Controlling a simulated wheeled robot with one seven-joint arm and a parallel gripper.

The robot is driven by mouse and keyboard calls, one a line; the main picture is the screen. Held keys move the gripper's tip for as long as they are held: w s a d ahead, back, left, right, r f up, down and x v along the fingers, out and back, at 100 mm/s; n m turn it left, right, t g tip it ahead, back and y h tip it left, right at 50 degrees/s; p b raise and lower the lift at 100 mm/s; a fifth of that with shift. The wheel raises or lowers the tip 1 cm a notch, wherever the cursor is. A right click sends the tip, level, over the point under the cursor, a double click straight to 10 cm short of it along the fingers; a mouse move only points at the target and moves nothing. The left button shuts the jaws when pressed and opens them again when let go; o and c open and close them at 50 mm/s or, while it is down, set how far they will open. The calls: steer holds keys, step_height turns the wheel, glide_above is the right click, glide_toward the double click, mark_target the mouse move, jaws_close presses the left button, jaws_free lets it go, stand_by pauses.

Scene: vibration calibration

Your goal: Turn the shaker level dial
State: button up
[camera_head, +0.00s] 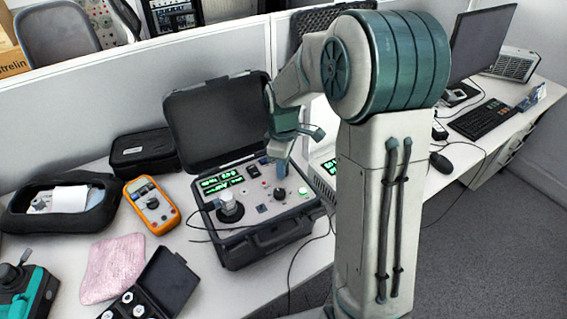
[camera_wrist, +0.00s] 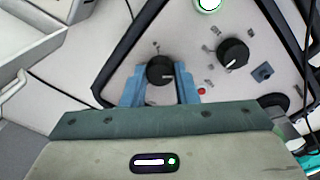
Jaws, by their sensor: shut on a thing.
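A round black dial (camera_wrist: 160,70) with a white mark sits on the light panel of an open black case (camera_head: 262,240). The blue fingers of my gripper (camera_wrist: 160,86) are shut on it, one on each side; the mark lies roughly sideways in the wrist view. In the head view my gripper (camera_head: 281,172) reaches down to the back of the panel and hides this dial. A second black dial (camera_wrist: 233,53) is apart from my fingers; it also shows in the head view (camera_head: 279,193). The dial labels are too small to read.
The case lid (camera_head: 215,120) stands up behind. An orange multimeter (camera_head: 152,204) lies to the left. Cables run beside the case.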

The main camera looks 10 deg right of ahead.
steer(key=shift+w+r+n, duration=0.1)
steer(key=shift+n, duration=0.2)
steer(key=o, duration=1)
step_height(320, 180, up, 14)
steer(key=shift+f, duration=0.1)
stand_by(0.3)
steer(key=s+f+m+t, duration=0.1)
steer(key=s+m, duration=0.3)
steer(key=s, duration=0.3)
steer(key=s+f+m+t, duration=0.1)
steer(key=s+m, duration=0.3)
steer(key=s, duration=0.3)
steer(key=s+f+m+t, duration=0.1)
steer(key=s+m, duration=0.3)
steer(key=s, duration=0.3)
steer(key=shift+d+f+m, duration=0.2)
steer(key=shift+f+m, duration=0.1)
steer(key=shift+f, duration=0.1)
